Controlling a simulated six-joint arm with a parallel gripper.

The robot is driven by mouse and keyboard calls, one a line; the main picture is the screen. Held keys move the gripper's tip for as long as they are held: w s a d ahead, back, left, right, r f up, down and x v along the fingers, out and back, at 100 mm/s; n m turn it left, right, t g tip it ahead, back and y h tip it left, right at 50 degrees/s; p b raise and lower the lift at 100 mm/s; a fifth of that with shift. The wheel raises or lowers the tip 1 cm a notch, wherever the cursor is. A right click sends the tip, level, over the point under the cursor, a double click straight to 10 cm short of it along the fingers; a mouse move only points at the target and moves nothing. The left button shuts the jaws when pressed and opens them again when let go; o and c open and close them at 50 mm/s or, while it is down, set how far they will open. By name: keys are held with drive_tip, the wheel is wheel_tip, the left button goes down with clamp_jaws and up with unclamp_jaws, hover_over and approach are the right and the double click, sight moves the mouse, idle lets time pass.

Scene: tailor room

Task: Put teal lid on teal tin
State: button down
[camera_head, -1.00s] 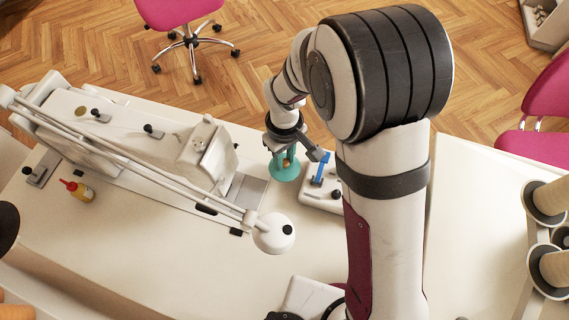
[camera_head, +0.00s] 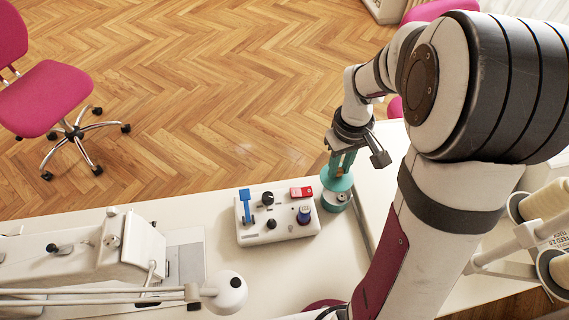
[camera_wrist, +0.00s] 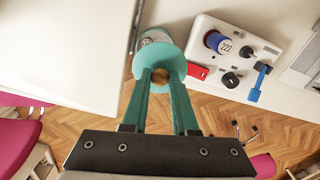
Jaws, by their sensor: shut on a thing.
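The teal lid (camera_head: 337,181) is a round disc with a brown knob (camera_wrist: 160,75) on top. My gripper (camera_head: 342,163) is shut on this knob, with its green fingers (camera_wrist: 163,88) on either side. The tin (camera_head: 337,202) stands on the table at the edge of the pale panel, right of the control box. In the wrist view the lid (camera_wrist: 159,57) covers much of the tin (camera_wrist: 155,38), whose patterned side shows past the rim. The lid is over the tin; I cannot tell whether they touch.
A white control box (camera_head: 277,222) with a blue lever, red switch and blue spool stands close left of the tin. A sewing machine (camera_head: 120,245) and a lamp head (camera_head: 225,292) are further left. The table's far edge lies just behind the tin.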

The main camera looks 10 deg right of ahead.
sight(342, 177)
drive_tip(key=shift+s+d+f, duration=0.1)
drive_tip(key=shift+s+d, duration=0.1)
drive_tip(key=shift+d, duration=0.3)
drive_tip(key=shift+f, duration=2.8)
drive_tip(key=shift+f, duration=0.55)
drive_tip(key=c, duration=1)
unclamp_jaws()
drive_tip(key=shift+r, duration=5.45)
